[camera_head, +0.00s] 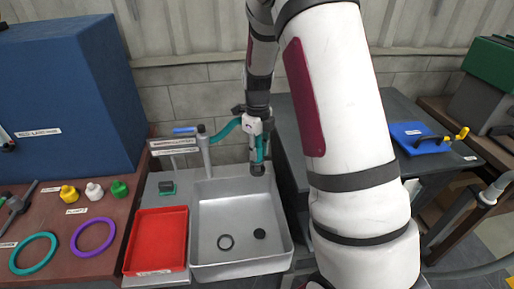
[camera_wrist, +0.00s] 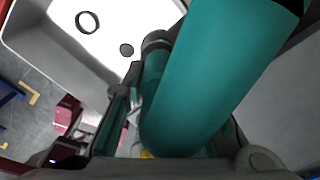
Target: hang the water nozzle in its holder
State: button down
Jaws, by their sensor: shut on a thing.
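The water nozzle is a thick teal tube (camera_wrist: 215,75) that fills the middle of the wrist view. My gripper (camera_head: 257,132) is shut on it, above the back right of the sink. In the head view teal parts show on both sides of the gripper, and a dark round end (camera_head: 257,170) hangs below, over the sink's back edge. I cannot tell which part is the holder.
The grey sink (camera_head: 285,235) holds a dark ring (camera_head: 225,242) and a dark round spot. A red tray (camera_head: 158,240) lies left of it. A blue cabinet (camera_head: 70,95) and coloured rings stand farther left. A dark table (camera_head: 430,140) is behind my arm.

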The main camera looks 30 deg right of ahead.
jog(key=shift+f+b, duration=0.4)
jog(key=shift+f, duration=0.85)
jog(key=c, duration=1.2)
grip_release()
jog(key=shift+c, duration=0.2)
jog(key=shift+r, duration=0.1)
notch_tip(320, 180, up, 12)
jog(key=shift+f, duration=0.1)
